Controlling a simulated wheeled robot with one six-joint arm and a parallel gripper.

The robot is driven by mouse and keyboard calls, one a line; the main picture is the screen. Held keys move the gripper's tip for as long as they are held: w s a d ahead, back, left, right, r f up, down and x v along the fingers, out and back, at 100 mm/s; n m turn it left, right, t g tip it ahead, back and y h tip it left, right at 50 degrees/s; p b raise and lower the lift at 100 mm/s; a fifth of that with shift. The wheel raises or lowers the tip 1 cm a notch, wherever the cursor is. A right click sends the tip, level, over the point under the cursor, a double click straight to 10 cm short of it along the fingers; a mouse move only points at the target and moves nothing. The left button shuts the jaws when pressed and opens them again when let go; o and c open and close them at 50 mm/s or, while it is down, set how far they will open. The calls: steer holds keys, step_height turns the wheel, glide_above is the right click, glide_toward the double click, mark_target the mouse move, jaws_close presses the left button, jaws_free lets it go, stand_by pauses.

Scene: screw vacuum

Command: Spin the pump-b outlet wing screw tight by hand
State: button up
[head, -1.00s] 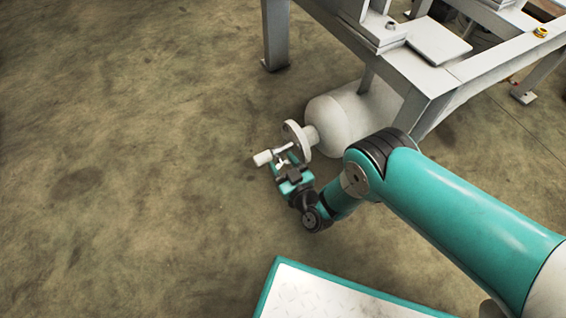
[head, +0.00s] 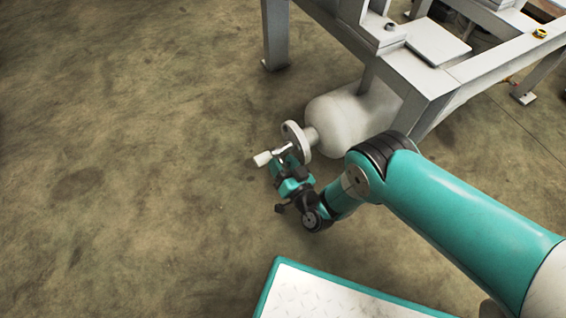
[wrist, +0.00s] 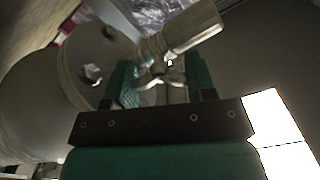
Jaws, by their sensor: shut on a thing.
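The wing screw (wrist: 168,76) shows in the wrist view as a small pale part between the two teal fingers of my gripper (wrist: 162,88). It sits on the pale clamp beside a flange (wrist: 93,62) with bolts. A pale cylindrical stub (wrist: 190,28) sticks out beyond it to the upper right. In the head view my gripper (head: 284,166) is at the flange (head: 297,139), just below the stub (head: 262,159), and hides the screw. My gripper is shut on the wing screw.
A pale rounded vessel (head: 345,122) lies behind the flange, under a grey steel frame (head: 425,75) with legs. My arm passes close to a frame leg. The concrete floor (head: 130,150) to the left is clear.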

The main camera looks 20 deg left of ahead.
steer(key=shift+m, duration=0.6)
steer(key=o, duration=0.9)
steer(key=shift+o, duration=0.2)
steer(key=shift+s, duration=0.1)
